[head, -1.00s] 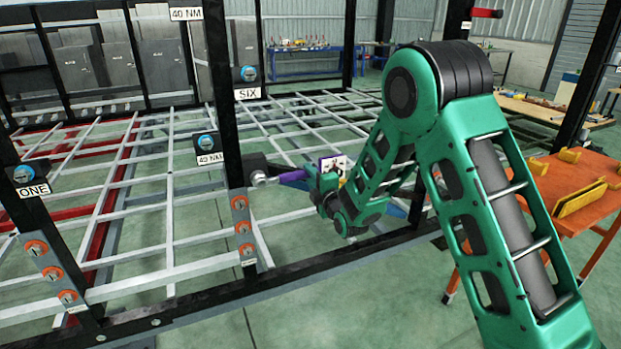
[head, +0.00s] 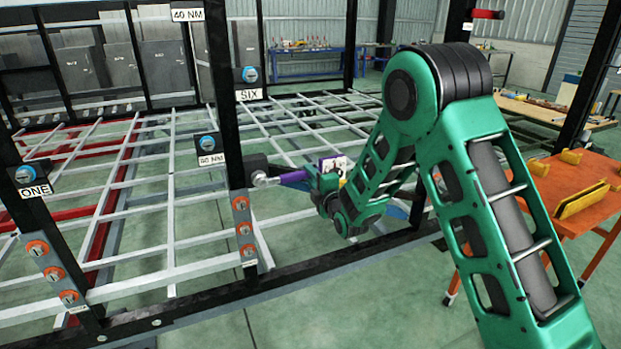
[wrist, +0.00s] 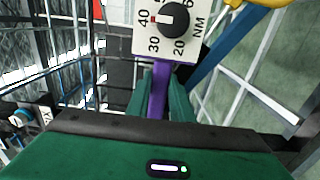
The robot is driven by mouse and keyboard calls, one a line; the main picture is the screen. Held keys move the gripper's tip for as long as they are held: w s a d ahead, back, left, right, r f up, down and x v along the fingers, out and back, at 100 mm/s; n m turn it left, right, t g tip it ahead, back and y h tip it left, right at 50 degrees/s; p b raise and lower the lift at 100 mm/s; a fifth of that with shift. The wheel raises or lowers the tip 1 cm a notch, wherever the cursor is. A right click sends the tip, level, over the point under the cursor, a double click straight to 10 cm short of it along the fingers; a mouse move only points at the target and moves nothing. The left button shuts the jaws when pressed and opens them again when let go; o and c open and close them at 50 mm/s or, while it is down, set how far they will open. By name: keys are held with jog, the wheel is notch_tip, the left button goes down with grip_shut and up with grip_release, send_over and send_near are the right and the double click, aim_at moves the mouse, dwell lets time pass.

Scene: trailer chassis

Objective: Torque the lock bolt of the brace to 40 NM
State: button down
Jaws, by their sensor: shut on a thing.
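My gripper (head: 328,180) is shut on the purple handle of a torque tool (head: 292,178), held roughly level beside the black post (head: 224,110). The tool's pale socket end (head: 262,180) points left and is at a dark block (head: 256,164) on the post; I cannot tell whether it is seated on a bolt. The wrist view shows the handle (wrist: 160,90) between the fingers and the tool's dial (wrist: 174,20), marked NM, with a red mark near 40.
The black lower rail (head: 290,267) of the chassis frame runs under my arm. Orange round fittings (head: 243,229) sit on the posts. An orange table (head: 575,185) with yellow parts stands at right. The floor in front is clear.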

jog(key=shift+a+f+m, duration=0.1)
jog(key=shift+f+m, duration=0.8)
jog(key=shift+f, duration=0.25)
jog(key=shift+f, duration=0.1)
jog(key=shift+s+a+f+m, duration=0.1)
jog(key=shift+a+f+m, duration=0.1)
jog(key=shift+f+m, duration=0.75)
jog(key=shift+f, duration=0.15)
jog(key=shift+s+a+f+m, duration=0.1)
jog(key=shift+a+f+m, duration=0.15)
jog(key=shift+f+m, duration=0.25)
jog(key=shift+s+a+f+m, duration=0.1)
jog(key=shift+a+f+m, duration=0.1)
jog(key=shift+f+m, duration=0.25)
jog(key=shift+a+f, duration=0.1)
jog(key=shift+f, duration=0.1)
